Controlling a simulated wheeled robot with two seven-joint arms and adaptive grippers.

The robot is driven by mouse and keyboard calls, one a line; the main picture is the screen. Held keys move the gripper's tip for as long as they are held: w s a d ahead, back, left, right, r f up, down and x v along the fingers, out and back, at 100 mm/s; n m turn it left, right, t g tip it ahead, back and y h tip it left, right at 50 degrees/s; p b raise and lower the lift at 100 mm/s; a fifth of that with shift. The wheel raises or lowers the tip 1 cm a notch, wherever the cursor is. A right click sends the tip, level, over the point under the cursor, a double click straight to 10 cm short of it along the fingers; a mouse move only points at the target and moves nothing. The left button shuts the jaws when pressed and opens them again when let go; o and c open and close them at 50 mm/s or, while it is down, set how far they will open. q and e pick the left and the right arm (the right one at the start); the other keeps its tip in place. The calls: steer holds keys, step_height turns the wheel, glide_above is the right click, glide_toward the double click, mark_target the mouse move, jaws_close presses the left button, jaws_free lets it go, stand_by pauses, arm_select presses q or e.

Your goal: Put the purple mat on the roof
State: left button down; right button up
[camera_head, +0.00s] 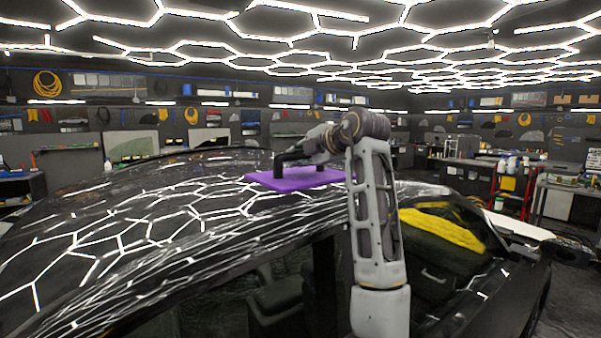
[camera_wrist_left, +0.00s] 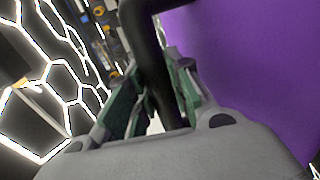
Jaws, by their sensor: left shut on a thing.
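The purple mat (camera_head: 306,181) is a flat purple slab with a black handle (camera_head: 281,160) on top. In the head view it lies about level at the glossy black car roof (camera_head: 150,215), near the roof's right part; I cannot tell whether its underside touches the roof. My left gripper (camera_head: 308,150) is shut on the mat's handle. In the left wrist view the fingers (camera_wrist_left: 150,95) close around the black handle, with the purple mat (camera_wrist_left: 240,70) filling the right side. My right gripper is not in view.
The car's open side window, dark seats (camera_head: 278,300) and a yellow cloth-like thing (camera_head: 440,228) lie below and right of the roof. A red cart (camera_head: 512,190) and workbenches stand behind at the right. The roof to the left of the mat is clear.

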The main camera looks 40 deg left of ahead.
mark_target(296, 173)
arm_select(q)
steer(key=shift+f, duration=0.5)
steer(key=shift+f+p, duration=0.3)
steer(key=shift+f, duration=1.25)
steer(key=shift+f, duration=0.15)
steer(key=c, duration=1.3)
jaws_free()
steer(key=shift+s, duration=0.1)
